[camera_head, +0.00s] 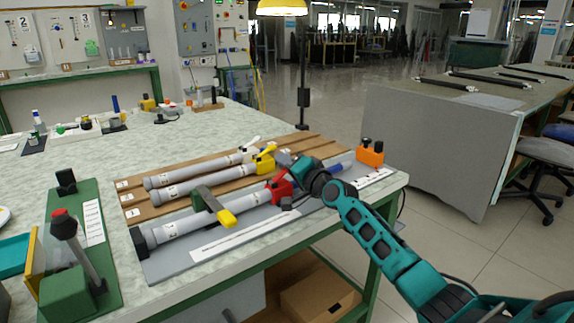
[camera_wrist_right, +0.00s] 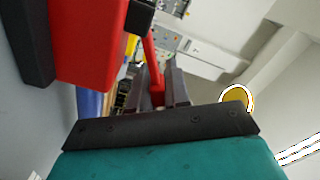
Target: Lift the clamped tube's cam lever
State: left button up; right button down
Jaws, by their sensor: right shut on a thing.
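The clamped tube (camera_head: 180,226) is a grey tube lying in a grey fixture (camera_head: 160,268) at the table's front, with a black cap at its left end. A green clamp with a yellow handle (camera_head: 227,217) crosses its middle. A red cam clamp (camera_head: 279,188) sits at its right part; its block also shows large in the right wrist view (camera_wrist_right: 90,45). My right gripper (camera_head: 285,160) is at the red clamp. In the right wrist view its fingers (camera_wrist_right: 163,88) are shut on the red cam lever (camera_wrist_right: 157,92). My left gripper is not in view.
Two more grey tubes lie on wooden strips (camera_head: 130,197) behind, with white (camera_head: 251,144) and yellow (camera_head: 265,158) ends. An orange block (camera_head: 370,153) stands right of the fixture. A green stand with an upright post (camera_head: 80,250) is at the left.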

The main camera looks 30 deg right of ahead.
jog(key=r+n+p, duration=0.1)
jog(key=a+r+n+p, duration=0.1)
jog(key=n, duration=0.1)
jog(key=shift+a+r+n, duration=0.15)
jog(key=shift+a+n, duration=0.05)
jog(key=shift+n, duration=0.1)
jog(key=shift+a+r+n+p, duration=0.4)
jog(key=shift+n+p, duration=0.3)
jog(key=shift+n, duration=0.3)
jog(key=a+n+p, duration=0.1)
jog(key=n+p, duration=0.1)
jog(key=n, duration=0.1)
jog(key=shift+s+a+r+p, duration=0.1)
jog(key=shift+a+r+p, duration=0.15)
jog(key=shift+a+p, duration=0.15)
jog(key=shift+s+a+f+n+p, duration=0.1)
jog(key=shift+a+n+p, duration=0.4)
jog(key=shift+n, duration=0.3)
jog(key=shift+a+n+p, duration=0.3)
jog(key=shift+n+p, duration=0.25)
jog(key=shift+n, duration=0.25)
jog(key=c, duration=1.4)
grip_release()
jog(key=shift+c, duration=0.2)
jog(key=shift+s+f, duration=0.1)
